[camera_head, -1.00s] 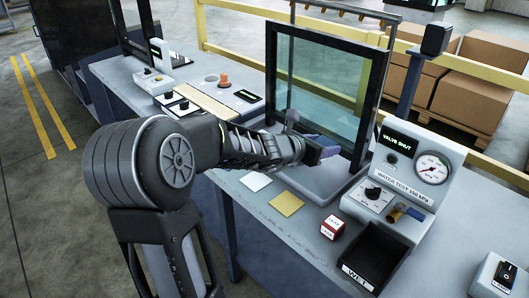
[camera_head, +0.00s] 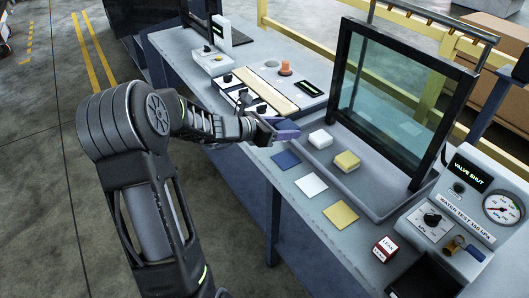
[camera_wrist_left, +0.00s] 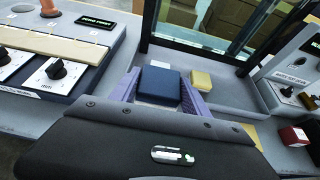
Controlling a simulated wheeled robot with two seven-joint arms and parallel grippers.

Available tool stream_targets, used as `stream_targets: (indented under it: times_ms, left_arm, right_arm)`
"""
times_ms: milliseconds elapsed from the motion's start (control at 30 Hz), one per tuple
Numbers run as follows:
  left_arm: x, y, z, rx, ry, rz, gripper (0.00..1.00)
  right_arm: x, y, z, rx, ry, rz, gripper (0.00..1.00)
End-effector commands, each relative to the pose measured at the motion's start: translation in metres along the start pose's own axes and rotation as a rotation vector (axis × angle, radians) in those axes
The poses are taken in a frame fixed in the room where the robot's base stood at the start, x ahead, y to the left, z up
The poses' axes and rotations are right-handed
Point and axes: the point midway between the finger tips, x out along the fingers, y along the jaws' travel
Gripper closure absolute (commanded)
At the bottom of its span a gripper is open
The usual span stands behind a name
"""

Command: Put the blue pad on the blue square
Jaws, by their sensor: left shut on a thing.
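My left gripper (camera_head: 284,130) has purple fingers and is shut on the blue pad (camera_wrist_left: 158,86), which sits between the fingers in the left wrist view. In the head view the fingers mostly hide the pad. The gripper is above the bench's front part, just behind the blue square (camera_head: 286,159) in the picture. The blue square lies flat and bare on the bench top; I cannot make it out in the wrist view. My right gripper is not in view.
A white square (camera_head: 311,185) and a yellow square (camera_head: 340,213) lie beside the blue one. A white pad (camera_head: 320,138) and a yellow pad (camera_head: 346,161) sit in the grey tray (camera_head: 376,207) before the framed glass (camera_head: 400,92). A red-and-white block (camera_head: 385,249) stands at right.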

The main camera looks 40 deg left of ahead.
Motion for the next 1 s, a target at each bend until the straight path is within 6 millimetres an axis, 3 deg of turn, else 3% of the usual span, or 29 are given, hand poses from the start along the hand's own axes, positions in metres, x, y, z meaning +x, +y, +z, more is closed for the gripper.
stream_targets:
  times_ms: [367,700,1000]
  left_arm:
    - [0.001,-0.003,0.0,0.002,0.0,-0.006,0.87]
    - [0.021,-0.003,-0.048,-0.001,0.001,-0.006,0.87]
    - [0.024,-0.002,-0.056,0.004,-0.001,-0.005,0.87]
  right_arm:
    - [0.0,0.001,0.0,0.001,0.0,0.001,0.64]
    - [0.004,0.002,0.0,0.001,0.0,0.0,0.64]
    - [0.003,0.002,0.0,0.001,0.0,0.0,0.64]
